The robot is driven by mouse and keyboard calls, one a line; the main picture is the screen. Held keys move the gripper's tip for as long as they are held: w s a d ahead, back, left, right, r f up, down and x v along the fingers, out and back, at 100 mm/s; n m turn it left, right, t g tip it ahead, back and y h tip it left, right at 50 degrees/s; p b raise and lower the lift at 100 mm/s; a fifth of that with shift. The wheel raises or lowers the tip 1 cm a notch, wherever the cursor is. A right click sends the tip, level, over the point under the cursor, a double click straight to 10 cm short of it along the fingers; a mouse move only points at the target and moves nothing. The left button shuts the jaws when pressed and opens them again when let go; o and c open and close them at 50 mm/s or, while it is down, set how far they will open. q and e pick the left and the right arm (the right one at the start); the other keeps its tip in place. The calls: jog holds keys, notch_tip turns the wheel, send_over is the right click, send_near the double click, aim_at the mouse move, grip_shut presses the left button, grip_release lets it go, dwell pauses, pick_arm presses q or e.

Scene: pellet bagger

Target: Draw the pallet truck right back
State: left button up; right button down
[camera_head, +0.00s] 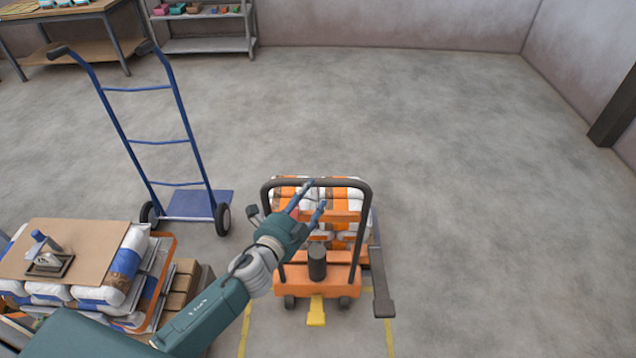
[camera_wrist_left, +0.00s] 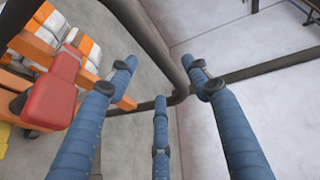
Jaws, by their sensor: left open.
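The pallet truck (camera_head: 318,278) is orange, with a black looped handle (camera_head: 369,215) rising toward me and a yellow pedal (camera_head: 316,312) low at its front. Orange-and-white bags (camera_head: 345,196) sit behind the handle. My left gripper (camera_head: 316,194) is open, with its blue fingers at the top bar of the loop. In the left wrist view my spread fingers (camera_wrist_left: 160,80) are near the black handle (camera_wrist_left: 150,40), which runs beyond and between them; I cannot tell whether they touch. A red part (camera_wrist_left: 52,92) lies at the left there. My right gripper is not in view.
A blue hand truck (camera_head: 157,140) stands at the left. Stacked bags under a brown board (camera_head: 85,245) are at the lower left, close to my left arm. The floor to the right is clear.

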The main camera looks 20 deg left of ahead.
aim_at(318, 186)
pick_arm(q)
jog(key=x, duration=0.6)
jog(key=shift+w, duration=0.25)
jog(key=shift+w+f, duration=0.15)
jog(key=shift+w, duration=0.05)
jog(key=c, duration=1.2)
grip_shut()
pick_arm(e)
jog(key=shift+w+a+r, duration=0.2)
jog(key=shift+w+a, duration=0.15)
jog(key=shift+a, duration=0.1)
